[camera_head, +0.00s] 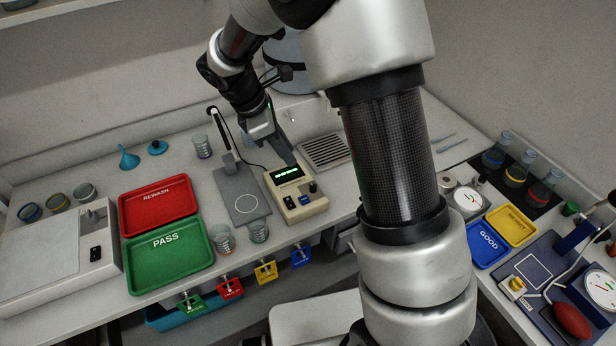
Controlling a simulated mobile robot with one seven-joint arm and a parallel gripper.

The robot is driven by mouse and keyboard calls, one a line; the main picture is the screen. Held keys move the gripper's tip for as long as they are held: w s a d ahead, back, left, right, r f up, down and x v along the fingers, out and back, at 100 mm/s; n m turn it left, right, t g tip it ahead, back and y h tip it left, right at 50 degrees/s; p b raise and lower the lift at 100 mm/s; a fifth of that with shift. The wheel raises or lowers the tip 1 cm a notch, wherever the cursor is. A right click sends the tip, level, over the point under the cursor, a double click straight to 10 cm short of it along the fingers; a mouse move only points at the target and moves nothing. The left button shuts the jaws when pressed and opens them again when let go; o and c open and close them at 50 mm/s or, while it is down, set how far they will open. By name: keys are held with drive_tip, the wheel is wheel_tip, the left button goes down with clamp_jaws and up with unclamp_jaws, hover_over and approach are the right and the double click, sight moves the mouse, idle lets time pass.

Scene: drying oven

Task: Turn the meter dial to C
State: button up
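The meter (301,209) is a small beige box with a lit green display, standing on the bench right of a grey plate with a probe stand. The knob lettering is too small to read, so I cannot tell which mark the dial points to. My gripper (287,158) points down just behind the meter's display, close to its top back edge. Contact and finger opening cannot be made out from this view.
The probe stand (226,158) with its cable is left of the meter. Glass beakers (259,231) stand in front of the grey plate. Red (160,204) and green (168,255) trays lie further left. A slotted grille (324,150) is right of the meter. My arm hides the bench's middle right.

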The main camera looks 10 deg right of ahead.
sight(312, 187)
drive_tip(key=x, duration=1.5)
drive_tip(key=shift+c, duration=0.4)
clamp_jaws()
